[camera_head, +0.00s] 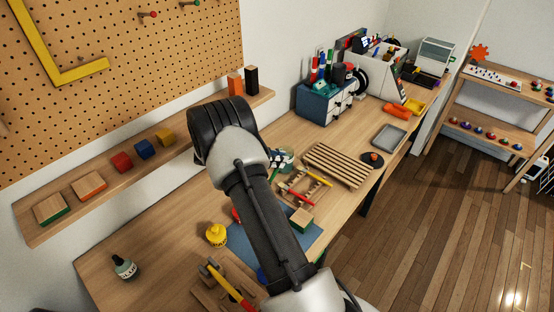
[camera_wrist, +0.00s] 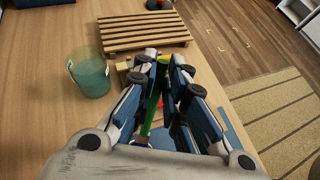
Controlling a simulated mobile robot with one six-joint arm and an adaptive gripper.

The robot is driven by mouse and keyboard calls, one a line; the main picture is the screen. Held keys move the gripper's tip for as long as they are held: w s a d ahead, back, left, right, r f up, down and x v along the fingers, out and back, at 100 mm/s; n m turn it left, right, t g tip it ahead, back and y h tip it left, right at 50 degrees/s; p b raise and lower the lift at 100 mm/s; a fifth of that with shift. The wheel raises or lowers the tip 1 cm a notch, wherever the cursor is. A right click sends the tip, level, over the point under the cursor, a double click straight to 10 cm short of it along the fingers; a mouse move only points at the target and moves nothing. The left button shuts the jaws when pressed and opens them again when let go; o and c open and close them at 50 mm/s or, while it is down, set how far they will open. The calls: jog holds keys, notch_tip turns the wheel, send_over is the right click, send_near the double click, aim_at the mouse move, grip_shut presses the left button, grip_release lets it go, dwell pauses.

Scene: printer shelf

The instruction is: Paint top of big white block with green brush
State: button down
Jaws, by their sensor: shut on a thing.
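In the wrist view my gripper (camera_wrist: 165,66) is shut on the green brush (camera_wrist: 152,108), whose long green handle runs between the fingers. The brush's tip is hidden by the fingers. In the head view my arm hides most of the gripper and the brush. I cannot make out a big white block in either view. A small pale wooden block (camera_head: 300,219) lies on the blue mat (camera_head: 312,234), beside my arm.
A teal cup (camera_wrist: 89,74) stands left of the gripper, near a slatted wooden rack (camera_head: 338,165). Red and yellow brushes lie on a small wooden stand (camera_head: 303,190).

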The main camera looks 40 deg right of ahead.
jog(key=shift+r+p, duration=1.2)
jog(key=shift+r, duration=0.9)
